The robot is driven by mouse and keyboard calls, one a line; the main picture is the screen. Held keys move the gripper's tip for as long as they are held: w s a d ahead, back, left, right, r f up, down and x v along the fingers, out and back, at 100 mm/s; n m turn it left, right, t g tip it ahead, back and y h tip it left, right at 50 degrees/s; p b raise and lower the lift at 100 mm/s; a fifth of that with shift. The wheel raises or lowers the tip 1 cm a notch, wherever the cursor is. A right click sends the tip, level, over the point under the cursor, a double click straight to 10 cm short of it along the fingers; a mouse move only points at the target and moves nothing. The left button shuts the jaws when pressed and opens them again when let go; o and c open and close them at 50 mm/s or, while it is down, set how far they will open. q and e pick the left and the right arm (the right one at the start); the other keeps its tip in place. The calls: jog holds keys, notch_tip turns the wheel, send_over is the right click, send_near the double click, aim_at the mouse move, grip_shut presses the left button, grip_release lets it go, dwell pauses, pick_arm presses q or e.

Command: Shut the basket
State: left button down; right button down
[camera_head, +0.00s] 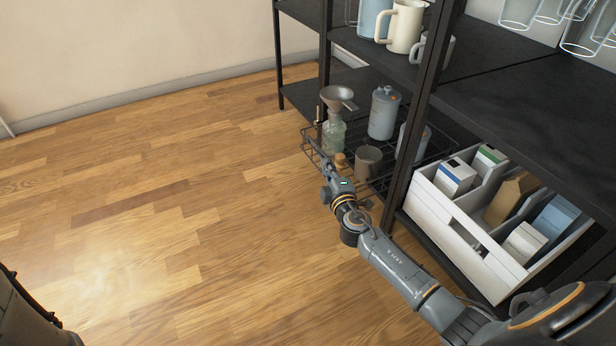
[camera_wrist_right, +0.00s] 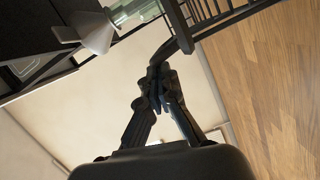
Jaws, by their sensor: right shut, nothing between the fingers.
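The basket (camera_head: 305,148) is a dark wire basket at the lowest level of the black shelving unit. It sticks out past the shelf's front posts over the wooden floor. It holds a metal funnel (camera_head: 338,98) over a greenish glass jar (camera_head: 333,134), a grey canister (camera_head: 383,113) and a brown cup (camera_head: 368,161). My right gripper (camera_head: 319,152) is shut and empty at the basket's front. In the right wrist view my fingertips (camera_wrist_right: 157,84) are close to the basket's dark bars (camera_wrist_right: 212,22); I cannot tell whether they touch. My left gripper is not in view.
A white divided crate (camera_head: 455,225) with cartons stands on the lower shelf to the right. Mugs (camera_head: 405,27) and glasses (camera_head: 520,12) stand on the upper shelves. Black posts (camera_head: 407,145) flank the basket's bay. The wooden floor (camera_head: 150,200) to the left is clear.

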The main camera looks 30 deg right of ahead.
jog(key=shift+d, duration=1.75)
